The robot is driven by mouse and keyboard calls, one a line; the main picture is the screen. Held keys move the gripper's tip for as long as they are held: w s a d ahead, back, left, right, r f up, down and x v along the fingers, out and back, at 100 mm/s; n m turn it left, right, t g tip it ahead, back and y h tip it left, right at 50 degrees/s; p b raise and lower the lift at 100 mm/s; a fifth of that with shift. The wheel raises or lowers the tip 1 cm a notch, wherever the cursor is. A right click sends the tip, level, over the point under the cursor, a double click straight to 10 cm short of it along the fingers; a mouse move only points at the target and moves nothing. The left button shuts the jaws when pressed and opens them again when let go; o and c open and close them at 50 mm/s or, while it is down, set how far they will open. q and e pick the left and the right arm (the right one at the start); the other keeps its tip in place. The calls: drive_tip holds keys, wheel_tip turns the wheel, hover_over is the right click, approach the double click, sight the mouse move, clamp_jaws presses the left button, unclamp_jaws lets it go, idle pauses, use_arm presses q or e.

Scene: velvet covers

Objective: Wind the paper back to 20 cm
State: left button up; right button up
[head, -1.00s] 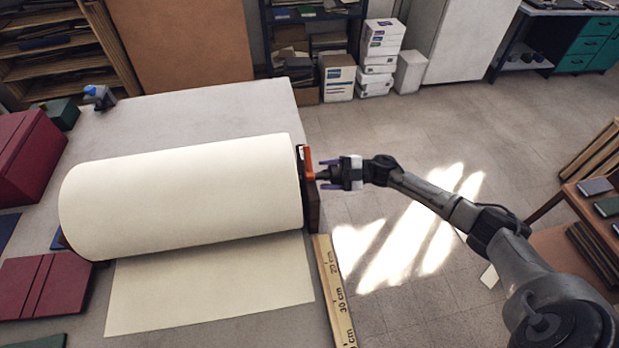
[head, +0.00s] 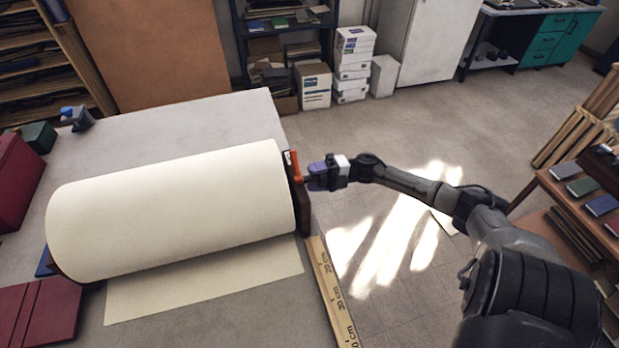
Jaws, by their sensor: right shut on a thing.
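The big cream paper roll (head: 170,210) lies across the table on its stand. The exact mark cannot be read. An orange crank (head: 296,168) sits at the roll's right end. My right gripper (head: 310,180) comes from the right and is shut on the crank; its fingers partly hide the grip. My left gripper is not in view.
The grey table (head: 190,120) has free room behind the roll. A blue-topped tool (head: 75,118) stands at the back left. Dark red covers (head: 40,305) lie at the front left. A side table with books (head: 585,187) stands to the right of my arm.

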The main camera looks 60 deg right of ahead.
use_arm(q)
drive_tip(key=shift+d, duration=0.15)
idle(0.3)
use_arm(e)
drive_tip(key=o, duration=1.2)
drive_tip(key=shift+d, duration=0.1)
drive_tip(key=shift+o, duration=0.3)
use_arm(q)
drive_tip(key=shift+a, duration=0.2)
use_arm(e)
drive_tip(key=shift+s, duration=0.1)
drive_tip(key=shift+s+d, duration=0.2)
drive_tip(key=shift+d, duration=0.05)
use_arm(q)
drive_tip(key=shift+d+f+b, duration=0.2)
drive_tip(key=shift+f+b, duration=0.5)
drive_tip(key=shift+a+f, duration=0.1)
use_arm(e)
drive_tip(key=v, duration=1.3)
